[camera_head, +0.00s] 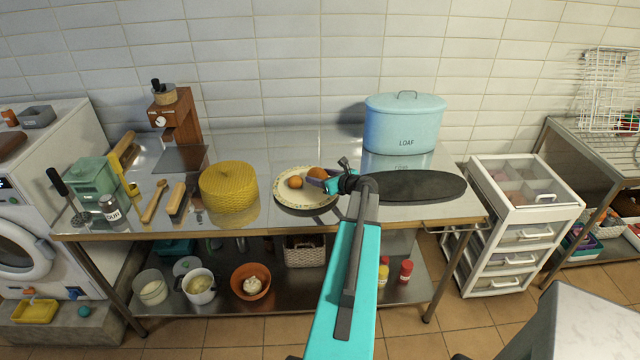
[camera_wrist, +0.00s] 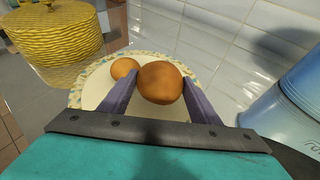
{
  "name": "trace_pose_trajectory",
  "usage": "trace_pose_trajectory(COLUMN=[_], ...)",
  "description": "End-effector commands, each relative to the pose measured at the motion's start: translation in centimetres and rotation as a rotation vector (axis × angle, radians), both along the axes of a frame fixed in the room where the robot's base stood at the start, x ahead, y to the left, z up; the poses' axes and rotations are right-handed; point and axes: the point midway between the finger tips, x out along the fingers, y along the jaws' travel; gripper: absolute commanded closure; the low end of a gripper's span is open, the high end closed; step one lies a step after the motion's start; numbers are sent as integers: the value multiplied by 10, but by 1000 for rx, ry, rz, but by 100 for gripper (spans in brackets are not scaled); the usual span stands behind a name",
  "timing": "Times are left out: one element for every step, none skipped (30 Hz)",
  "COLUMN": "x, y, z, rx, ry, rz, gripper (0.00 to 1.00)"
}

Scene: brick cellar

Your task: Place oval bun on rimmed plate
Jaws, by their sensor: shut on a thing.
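The oval bun (camera_wrist: 160,83) is brown and rounded. In the wrist view it sits between the two purple fingers of my gripper (camera_wrist: 161,92), which is shut on it. In the head view the bun (camera_head: 316,173) shows at my gripper (camera_head: 325,180), over the right part of the rimmed plate. The rimmed plate (camera_head: 290,203) is cream with a patterned rim and lies on the metal table. A smaller orange-brown round item (camera_head: 295,182) lies on the plate, left of the bun. I cannot tell whether the held bun touches the plate.
A yellow woven round container (camera_head: 229,187) stands left of the plate. A dark oval board (camera_head: 415,186) lies to the right, with a blue LOAF bin (camera_head: 403,125) behind it. Brushes and a green box (camera_head: 95,178) fill the left side. The metal table (camera_head: 270,150) is clear behind the plate.

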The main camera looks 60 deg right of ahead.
Motion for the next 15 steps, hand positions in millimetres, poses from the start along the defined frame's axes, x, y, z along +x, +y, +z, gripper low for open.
trace_pose_trajectory(x=[-1,-2,-3,-3,-4,-4,-5,-5,-5,-5,-5,-5,-6,-6,-6], y=[-1,-2,-2,-3,-3,-4,-4,-4,-4,-5,-5,-5,-5,-5,-5], z=[-11,-14,-17,-20,-22,-23,-25,-25,-26,-26,-26,-25,-25,-25,-25], rx=[1,0,1,1,1,1,1,1,1,1,1,1,0,0,0], ry=[0,-1,-1,-1,-1,-1,-1,-1,-1,-1,-1,-1,-1,-1,-1], rz=[-3,-4,-5,-6,-6,-7,-7,-8,-8,-8,-8,-8,-9,-9,-9], gripper=[66,66,66,66,66,66,66,66,66,66,66,66,66,66,66])
